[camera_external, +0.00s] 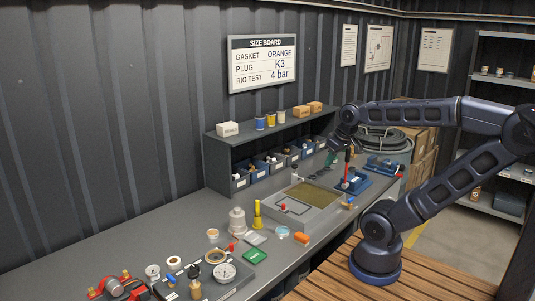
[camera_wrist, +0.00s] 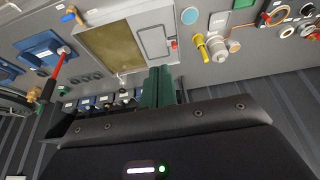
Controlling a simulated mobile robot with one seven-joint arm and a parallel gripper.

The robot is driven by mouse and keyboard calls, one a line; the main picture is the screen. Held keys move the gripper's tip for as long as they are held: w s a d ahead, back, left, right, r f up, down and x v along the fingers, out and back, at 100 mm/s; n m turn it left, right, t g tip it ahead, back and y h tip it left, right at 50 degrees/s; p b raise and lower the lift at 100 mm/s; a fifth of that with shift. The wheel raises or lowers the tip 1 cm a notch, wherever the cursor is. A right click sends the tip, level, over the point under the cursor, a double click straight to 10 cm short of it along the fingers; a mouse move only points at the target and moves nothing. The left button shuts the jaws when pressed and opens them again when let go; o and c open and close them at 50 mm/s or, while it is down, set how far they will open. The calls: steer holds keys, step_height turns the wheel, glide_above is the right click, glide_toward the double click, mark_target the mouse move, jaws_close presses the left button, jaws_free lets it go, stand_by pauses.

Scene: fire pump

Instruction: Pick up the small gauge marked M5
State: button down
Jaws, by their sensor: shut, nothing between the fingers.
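A small round white-faced gauge (camera_external: 152,271) stands on the bench at the lower left in the external view, near red valve fittings. A larger dial gauge (camera_external: 225,271) lies to its right on a dark plate. No M5 marking is legible on either. My gripper (camera_external: 330,158) is far from both, above the back right of the bench near the shelf of bins. Its green fingers also show in the wrist view (camera_wrist: 157,76), closed together and empty. Round items at the top right of the wrist view are too small to tell apart.
The grey rig with a mesh panel (camera_external: 307,195) stands mid-bench. A blue fixture with a red lever (camera_external: 352,182) is beside my gripper. The bin shelf (camera_external: 222,160) backs the bench. A yellow-handled tool (camera_external: 257,214) and white canister (camera_external: 237,221) stand between my gripper and the gauges.

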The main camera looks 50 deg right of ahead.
steer(key=c, duration=0.6)
jaws_free()
